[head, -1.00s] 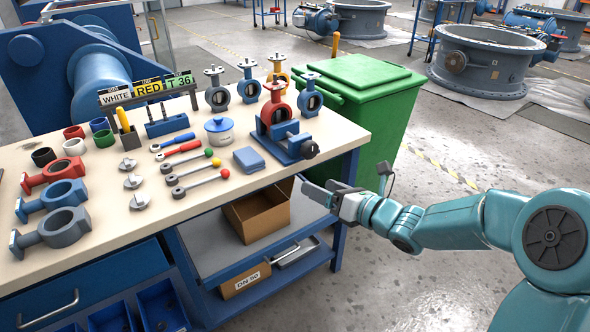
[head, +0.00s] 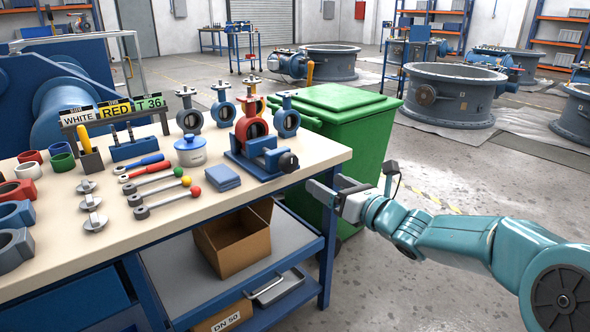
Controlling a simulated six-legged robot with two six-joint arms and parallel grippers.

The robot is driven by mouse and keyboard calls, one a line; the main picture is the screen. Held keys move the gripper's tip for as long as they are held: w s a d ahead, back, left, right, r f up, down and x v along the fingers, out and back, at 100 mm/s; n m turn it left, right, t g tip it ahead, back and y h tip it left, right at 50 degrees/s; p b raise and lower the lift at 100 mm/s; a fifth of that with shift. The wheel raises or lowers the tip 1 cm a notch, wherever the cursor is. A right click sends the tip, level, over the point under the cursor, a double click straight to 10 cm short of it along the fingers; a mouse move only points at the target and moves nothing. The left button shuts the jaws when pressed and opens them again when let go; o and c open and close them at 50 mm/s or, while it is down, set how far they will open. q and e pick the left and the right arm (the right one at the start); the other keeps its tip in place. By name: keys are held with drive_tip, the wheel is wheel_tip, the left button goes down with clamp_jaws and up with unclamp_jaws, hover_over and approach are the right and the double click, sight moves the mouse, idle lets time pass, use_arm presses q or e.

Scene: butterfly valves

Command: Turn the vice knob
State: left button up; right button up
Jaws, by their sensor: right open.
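The blue vice (head: 258,160) stands near the right end of the workbench, with a red valve body (head: 250,128) in or just behind its jaws; I cannot tell how firmly it is held. Its dark round knob (head: 288,162) faces right, near the bench edge. My right gripper (head: 330,190) is open and empty, right of the knob and lower in the picture, apart from it and beyond the bench edge. My left gripper is out of view.
The workbench top (head: 255,200) carries levers with coloured balls (head: 165,191), a blue-lidded pot (head: 189,150) and a blue pad (head: 223,178). A green bin (head: 350,130) stands behind my right gripper. An open cardboard box (head: 237,240) sits on the shelf below.

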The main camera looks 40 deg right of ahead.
sight(292, 164)
drive_tip(key=w, duration=0.8)
drive_tip(key=w+a, duration=0.1)
drive_tip(key=w, duration=0.3)
drive_tip(key=c, duration=1)
drive_tip(key=shift+c, duration=0.2)
drive_tip(key=shift+f+m, duration=0.1)
drive_tip(key=shift+m, duration=0.2)
